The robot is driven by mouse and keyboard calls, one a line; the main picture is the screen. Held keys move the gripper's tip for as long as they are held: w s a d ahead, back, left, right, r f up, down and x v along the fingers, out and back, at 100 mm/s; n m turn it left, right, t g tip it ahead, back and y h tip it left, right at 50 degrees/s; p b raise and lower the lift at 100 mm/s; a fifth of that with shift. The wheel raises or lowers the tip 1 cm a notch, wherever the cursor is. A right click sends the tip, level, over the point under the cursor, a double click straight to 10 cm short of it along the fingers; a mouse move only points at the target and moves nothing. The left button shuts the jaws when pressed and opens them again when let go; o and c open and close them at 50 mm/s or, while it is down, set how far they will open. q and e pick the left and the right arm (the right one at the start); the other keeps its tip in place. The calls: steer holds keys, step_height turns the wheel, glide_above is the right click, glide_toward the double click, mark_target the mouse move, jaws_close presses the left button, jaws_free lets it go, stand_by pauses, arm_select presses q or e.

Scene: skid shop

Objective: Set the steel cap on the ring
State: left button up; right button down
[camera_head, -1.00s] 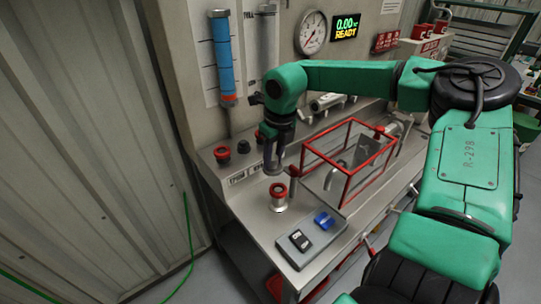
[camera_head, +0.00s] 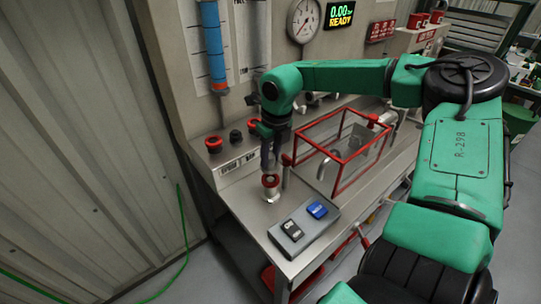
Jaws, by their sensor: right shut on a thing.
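My right gripper (camera_head: 268,166) points down over the steel bench, at the end of the green arm. It is shut on a small grey thing, likely the steel cap, which is too small and dark to make out between the fingers. Right below the fingertips stands a short steel fitting with a red ring (camera_head: 271,181) on top. The fingertips are at or just above the ring; I cannot tell whether the cap touches it. My left gripper is not in view.
A red-framed guard (camera_head: 345,160) stands close right of the gripper, with a red knob (camera_head: 286,160) beside the fingers. A button box with black and blue switches (camera_head: 304,220) sits in front. Red and black knobs (camera_head: 214,144) line the panel behind. The display reads 0.00 READY (camera_head: 340,15).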

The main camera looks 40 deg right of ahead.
steer(key=shift+s+d, duration=0.1)
steer(key=shift+r+b, duration=0.1)
steer(key=shift+b, duration=0.2)
stand_by(0.4)
steer(key=shift+f+b, duration=0.35)
steer(key=shift+b, duration=0.2)
stand_by(0.4)
steer(key=shift+f+b, duration=0.85)
steer(key=shift+b, duration=0.15)
